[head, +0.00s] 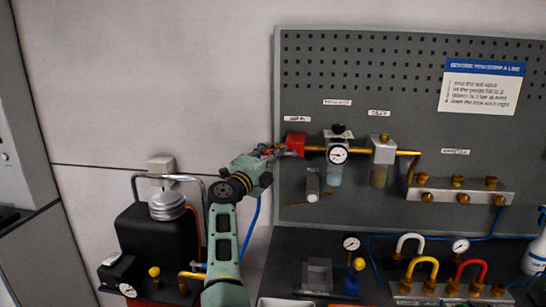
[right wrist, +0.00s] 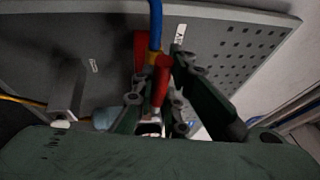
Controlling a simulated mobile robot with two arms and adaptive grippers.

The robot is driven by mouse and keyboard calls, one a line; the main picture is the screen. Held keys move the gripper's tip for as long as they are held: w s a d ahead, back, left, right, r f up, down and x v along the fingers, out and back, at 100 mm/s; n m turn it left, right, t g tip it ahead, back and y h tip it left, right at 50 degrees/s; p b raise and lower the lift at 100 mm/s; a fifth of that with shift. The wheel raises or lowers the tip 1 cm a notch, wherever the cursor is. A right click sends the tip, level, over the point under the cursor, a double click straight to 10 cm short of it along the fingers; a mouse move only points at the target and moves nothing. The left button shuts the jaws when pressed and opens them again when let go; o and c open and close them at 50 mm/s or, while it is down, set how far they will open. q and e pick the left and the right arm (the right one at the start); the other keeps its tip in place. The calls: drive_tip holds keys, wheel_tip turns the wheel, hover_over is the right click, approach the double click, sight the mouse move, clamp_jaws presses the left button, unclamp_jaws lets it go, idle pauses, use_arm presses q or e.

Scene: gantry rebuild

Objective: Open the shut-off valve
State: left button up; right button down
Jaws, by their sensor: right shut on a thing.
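The shut-off valve is a red block (head: 296,143) at the left end of the brass pipe on the grey pegboard, under a small label. My right gripper (head: 272,152) reaches it from the left. In the right wrist view the gripper (right wrist: 155,112) has its fingers closed around a red lever-like part (right wrist: 162,85) of the valve. A blue hose (right wrist: 155,22) and a yellow fitting (right wrist: 154,57) show just beyond it. The fingers hide part of the lever, so its exact angle is hard to tell. My left gripper is not in view.
Right of the valve are a pressure gauge (head: 338,154), filter bowls and a brass-fitted manifold (head: 460,193). A black compressor (head: 146,232) stands below left. Coloured hose loops (head: 420,268) and small gauges sit on the dark bench. The blue hose hangs below my gripper.

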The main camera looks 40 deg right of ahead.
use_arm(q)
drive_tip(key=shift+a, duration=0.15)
use_arm(e)
drive_tip(key=shift+f, duration=0.15)
drive_tip(key=c, duration=1.8)
unclamp_jaws()
drive_tip(key=shift+s, duration=0.1)
drive_tip(key=shift+o, duration=0.2)
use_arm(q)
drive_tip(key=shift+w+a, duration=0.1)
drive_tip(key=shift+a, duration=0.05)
use_arm(e)
drive_tip(key=v, duration=0.7)
drive_tip(key=shift+a, duration=0.25)
drive_tip(key=shift+r, duration=0.2)
